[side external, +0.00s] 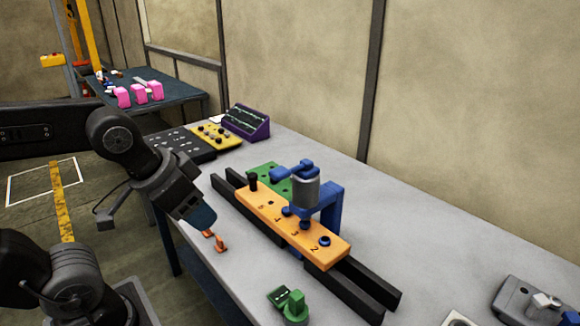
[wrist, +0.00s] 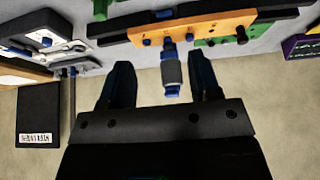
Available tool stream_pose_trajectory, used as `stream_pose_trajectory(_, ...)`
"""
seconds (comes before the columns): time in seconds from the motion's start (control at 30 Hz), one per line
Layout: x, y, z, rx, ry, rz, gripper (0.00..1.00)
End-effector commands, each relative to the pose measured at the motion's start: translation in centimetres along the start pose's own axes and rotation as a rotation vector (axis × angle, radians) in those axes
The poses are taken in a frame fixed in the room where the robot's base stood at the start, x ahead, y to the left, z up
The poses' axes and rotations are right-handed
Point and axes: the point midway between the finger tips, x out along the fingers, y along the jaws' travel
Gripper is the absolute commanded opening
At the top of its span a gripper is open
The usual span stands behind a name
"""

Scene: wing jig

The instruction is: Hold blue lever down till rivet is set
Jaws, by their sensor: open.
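The blue lever (side external: 288,172) sticks out to the left from the top of a grey cylinder (side external: 306,192) on a blue press frame (side external: 332,203). The press stands over an orange numbered bar (side external: 262,205). Small blue pieces sit in the bar, one at its near end (side external: 325,241); whether a rivet under the press is set cannot be told. My gripper (side external: 214,239) is open and empty, low at the table's left edge, left of the bar and apart from the lever. In the wrist view the grey cylinder (wrist: 171,72) shows between my open fingers (wrist: 161,76), beyond them.
Black rails (side external: 345,290) carry the bar. A green plate (side external: 268,177) lies behind it. A green fixture (side external: 295,307) stands at the front. A purple box (side external: 246,122) and yellow panel (side external: 215,136) are at the back, a grey device (side external: 528,302) at right. The table right of the press is clear.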

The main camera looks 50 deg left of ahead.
Motion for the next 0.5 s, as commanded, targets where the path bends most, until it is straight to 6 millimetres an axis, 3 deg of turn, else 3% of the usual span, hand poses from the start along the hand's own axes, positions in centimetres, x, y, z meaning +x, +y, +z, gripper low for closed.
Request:
stream_pose_trajectory(0.1, 0.0, 0.0, 0.0, 0.000, 0.000, 0.000, 0.57)
stream_pose_trajectory(0.27, -0.3, 0.0, -0.6, -0.028, -0.008, 0.000, 0.42)
stream_pose_trajectory(0.37, -1.1, 0.0, -2.0, -0.104, -0.033, -0.002, 0.32)
stream_pose_trajectory(0.5, -2.6, 0.0, -5.5, -0.298, -0.095, -0.014, 0.19)
